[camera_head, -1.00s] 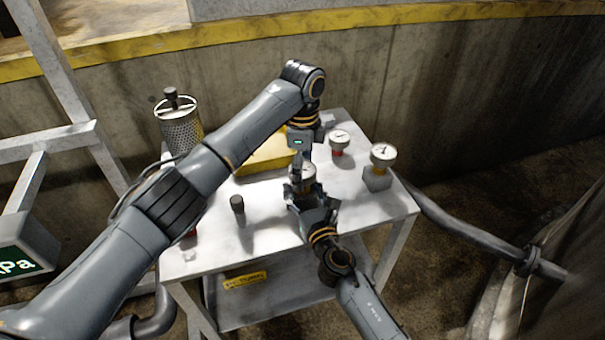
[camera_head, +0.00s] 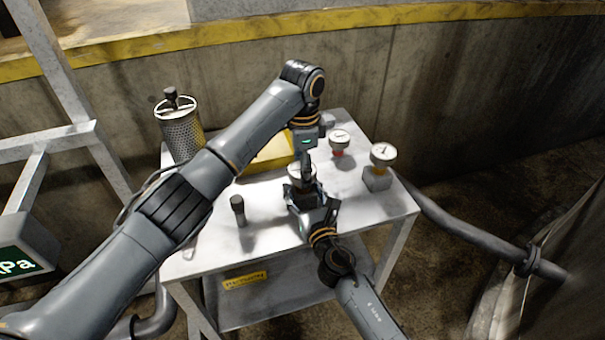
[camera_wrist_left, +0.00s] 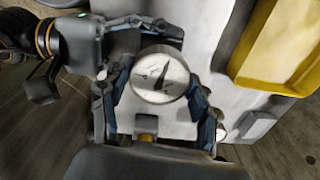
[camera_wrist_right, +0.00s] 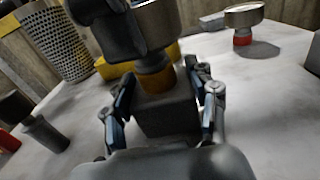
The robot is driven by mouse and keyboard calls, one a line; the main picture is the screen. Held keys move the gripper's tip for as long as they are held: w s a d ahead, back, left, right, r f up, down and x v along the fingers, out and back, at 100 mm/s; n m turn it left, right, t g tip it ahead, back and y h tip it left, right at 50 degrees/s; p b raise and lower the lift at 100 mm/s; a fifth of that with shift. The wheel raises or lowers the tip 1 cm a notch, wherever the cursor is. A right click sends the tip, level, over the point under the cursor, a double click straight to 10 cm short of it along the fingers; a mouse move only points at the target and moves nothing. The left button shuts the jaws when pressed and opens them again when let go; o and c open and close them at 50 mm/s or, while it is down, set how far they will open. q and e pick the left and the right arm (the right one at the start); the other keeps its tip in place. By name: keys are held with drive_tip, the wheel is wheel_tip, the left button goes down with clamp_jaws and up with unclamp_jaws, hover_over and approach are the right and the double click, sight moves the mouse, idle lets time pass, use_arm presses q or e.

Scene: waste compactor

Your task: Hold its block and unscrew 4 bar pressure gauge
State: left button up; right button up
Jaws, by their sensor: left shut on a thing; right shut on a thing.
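A round white-faced pressure gauge (camera_wrist_left: 160,75) is between the fingers of my left gripper (camera_wrist_left: 160,88), which is shut on it from above. In the head view this gauge (camera_head: 295,176) is mostly hidden by my left gripper (camera_head: 304,166). The right wrist view shows the gauge's metal body (camera_wrist_right: 157,25) upright over an orange-yellow collar (camera_wrist_right: 154,80) on a dark grey block (camera_wrist_right: 166,115). My right gripper (camera_wrist_right: 163,97) is shut on the block, with a finger on each side. The dial's numbers are too small to read.
On the metal table (camera_head: 270,228) stand a red-collared gauge (camera_head: 340,141), a yellow-collared gauge (camera_head: 383,155) on its own block, and a dark-topped peg (camera_head: 238,206). A yellow tray (camera_head: 268,158) and a perforated cylinder (camera_head: 181,125) are behind. The table's front right is clear.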

use_arm(q)
drive_tip(key=shift+n, duration=0.3)
drive_tip(key=n, duration=0.3)
drive_tip(key=shift+n, duration=1.1)
drive_tip(key=shift+n, duration=2.5)
